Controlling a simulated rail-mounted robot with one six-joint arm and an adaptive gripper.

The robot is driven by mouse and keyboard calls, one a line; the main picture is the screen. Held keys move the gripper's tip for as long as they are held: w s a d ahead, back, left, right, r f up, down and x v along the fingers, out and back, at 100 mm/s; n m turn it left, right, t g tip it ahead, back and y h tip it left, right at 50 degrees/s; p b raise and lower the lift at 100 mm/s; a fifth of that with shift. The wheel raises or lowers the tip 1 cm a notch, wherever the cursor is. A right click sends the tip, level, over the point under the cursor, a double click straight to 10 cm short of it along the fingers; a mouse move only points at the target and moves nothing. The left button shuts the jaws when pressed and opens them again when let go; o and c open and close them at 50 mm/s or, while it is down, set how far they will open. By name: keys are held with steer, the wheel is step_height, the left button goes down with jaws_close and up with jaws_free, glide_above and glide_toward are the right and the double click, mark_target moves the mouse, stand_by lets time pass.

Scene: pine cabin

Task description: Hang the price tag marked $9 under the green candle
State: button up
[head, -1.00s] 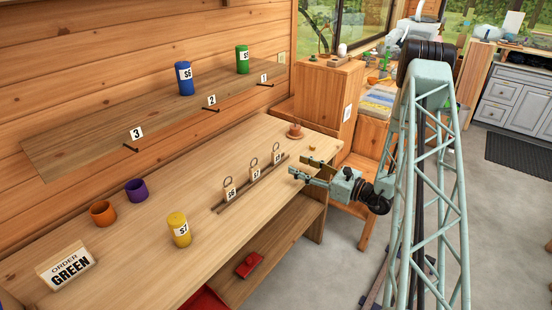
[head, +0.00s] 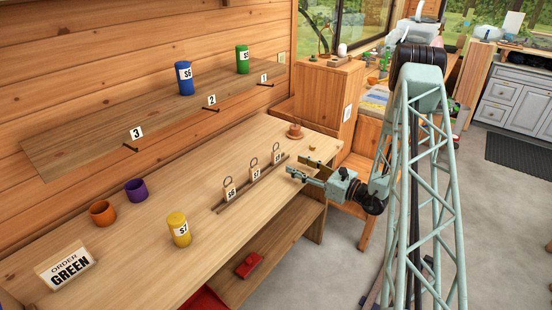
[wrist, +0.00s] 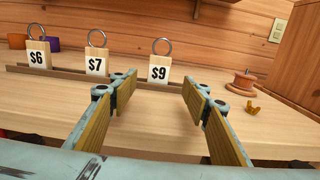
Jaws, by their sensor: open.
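The $9 tag (wrist: 159,73) is a wooden block with a white label and a ring on top; it also shows in the head view (head: 277,155). It stands at the right end of a dark rail, beside the $7 tag (wrist: 96,66) and the $6 tag (wrist: 38,58). The green candle (head: 242,59) stands on the wall shelf (head: 140,112) near peg 1 (head: 265,83). My gripper (wrist: 160,82) is open and empty; in the wrist view the $9 tag shows between its fingers, farther off. The fingers are apart from the tag.
A blue candle (head: 184,78) stands on the shelf near peg 2 (head: 211,106); peg 3 (head: 133,141) is empty. The workbench (head: 150,195) holds a yellow candle (head: 179,230), orange and purple cups (head: 136,190) and an order sign (head: 65,265). A spool (wrist: 246,82) stands right of the rail.

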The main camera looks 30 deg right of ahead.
mark_target(278, 157)
steer(key=shift+x, duration=3.15)
steer(key=shift+b+x, duration=0.65)
steer(key=shift+x, duration=1.9)
steer(key=shift+a, duration=0.15)
steer(key=shift+s, duration=0.1)
steer(key=c, duration=0.9)
